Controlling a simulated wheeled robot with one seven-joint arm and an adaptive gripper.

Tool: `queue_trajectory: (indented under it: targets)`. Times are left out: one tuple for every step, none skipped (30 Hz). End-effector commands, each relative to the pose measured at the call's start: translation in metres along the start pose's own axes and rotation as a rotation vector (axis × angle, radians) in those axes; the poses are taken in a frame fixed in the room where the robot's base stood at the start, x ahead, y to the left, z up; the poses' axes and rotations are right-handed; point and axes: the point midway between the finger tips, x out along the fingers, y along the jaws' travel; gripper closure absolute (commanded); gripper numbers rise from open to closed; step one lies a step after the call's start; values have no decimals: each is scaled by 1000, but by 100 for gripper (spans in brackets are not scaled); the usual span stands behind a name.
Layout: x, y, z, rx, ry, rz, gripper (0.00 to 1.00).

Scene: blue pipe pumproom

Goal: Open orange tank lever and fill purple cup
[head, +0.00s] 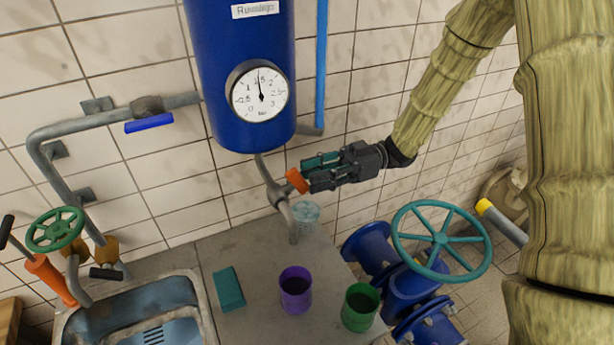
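The blue tank (240,110) with a round gauge (258,92) hangs on the tiled wall. A grey pipe comes down from its bottom, with an orange lever (297,181) on it and an outlet end (294,236) over the counter. My gripper (311,176) reaches in from the right, its fingertips at the orange lever. Its fingers overlap in this view, so I cannot tell whether they grip the lever. The purple cup (295,284) stands upright on the grey counter, in front of the outlet and not directly under it. Its inside looks dark.
A clear glass (306,216) stands behind the outlet. A green cup (360,308) is right of the purple one, and a teal block (228,288) lies left. A sink (135,310) is at left, a teal valve wheel (440,240) at right. A blue lever (149,123) is on the left pipe.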

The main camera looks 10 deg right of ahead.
Motion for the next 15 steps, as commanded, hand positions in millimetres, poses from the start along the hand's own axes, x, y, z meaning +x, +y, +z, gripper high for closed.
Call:
queue_trajectory:
  targets:
    - [-10, 0, 0, 0, 1, 3, 68]
    - [-16, 0, 0, 0, 0, 2, 68]
    - [-24, 1, 0, -1, -1, 2, 68]
    - [-29, 1, 0, -1, 0, 2, 68]
    - [-35, 0, 0, -1, 0, 2, 68]
    - [-42, 0, 0, -1, -1, 2, 68]
    - [-47, 1, 0, -1, -1, 1, 68]
    - [-52, 1, 0, -2, -1, 1, 68]
    - [-59, 0, 0, -1, 0, 1, 68]
    - [-63, 0, 0, 0, 0, 2, 68]
    - [-67, 0, 0, 0, 0, 1, 68]
    - [-72, 1, 0, -1, -1, 1, 68]
    - [-75, 1, 0, -1, 0, 0, 68]
    - [-78, 0, 0, 0, 0, -1, 68]
    - [-82, 0, 0, 1, 0, -1, 68]
